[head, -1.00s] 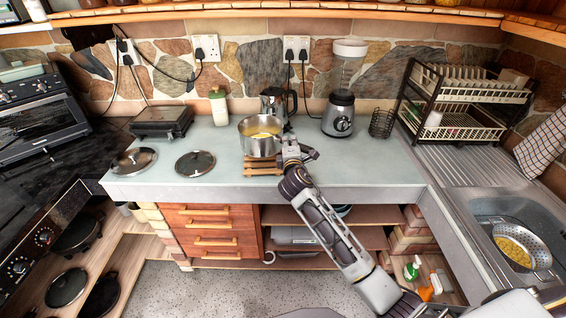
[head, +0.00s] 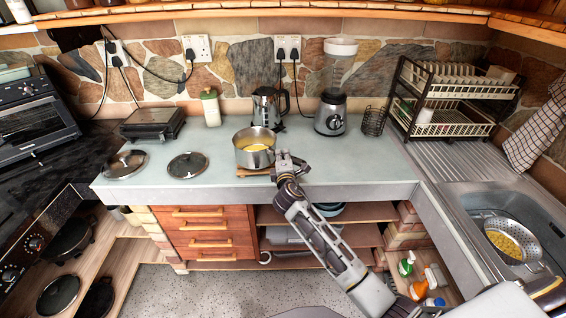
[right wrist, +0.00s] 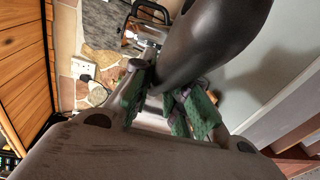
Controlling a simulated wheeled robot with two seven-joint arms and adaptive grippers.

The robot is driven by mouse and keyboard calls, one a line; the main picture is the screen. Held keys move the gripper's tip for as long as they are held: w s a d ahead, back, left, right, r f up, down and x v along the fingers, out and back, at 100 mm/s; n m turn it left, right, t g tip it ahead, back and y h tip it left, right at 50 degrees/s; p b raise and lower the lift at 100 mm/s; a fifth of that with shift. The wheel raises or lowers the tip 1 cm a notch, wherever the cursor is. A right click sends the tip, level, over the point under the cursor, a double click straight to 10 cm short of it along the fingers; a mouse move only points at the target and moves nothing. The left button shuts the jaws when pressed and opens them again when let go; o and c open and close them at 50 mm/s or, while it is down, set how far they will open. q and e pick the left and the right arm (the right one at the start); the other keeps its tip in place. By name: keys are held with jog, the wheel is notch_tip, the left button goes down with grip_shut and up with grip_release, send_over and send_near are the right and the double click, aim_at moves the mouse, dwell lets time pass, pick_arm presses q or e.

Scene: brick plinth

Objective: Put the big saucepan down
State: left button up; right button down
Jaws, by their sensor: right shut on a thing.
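The big saucepan (head: 254,150) is steel, upright, with yellow contents, near the counter's front edge. It sits at or just above a wooden trivet (head: 250,173), which it mostly hides; I cannot tell whether they touch. My right gripper (head: 279,160) is at the pan's right side, shut on its handle. In the right wrist view, the dark curved pan side (right wrist: 215,45) fills the upper middle, and the green-padded fingers of the right gripper (right wrist: 158,100) close around the handle. My left gripper is not in view.
Two lids (head: 126,164) (head: 191,165) lie left of the pan. A dish rack (head: 445,110) and a sink with a colander (head: 512,240) are at the right. Counter right of the gripper is clear.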

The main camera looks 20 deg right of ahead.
jog(key=shift+f, duration=0.95)
jog(key=c, duration=1.4)
grip_release()
jog(key=shift+f, duration=0.1)
jog(key=shift+s, duration=0.1)
jog(key=shift+b+v, duration=0.7)
jog(key=shift+v, duration=5.25)
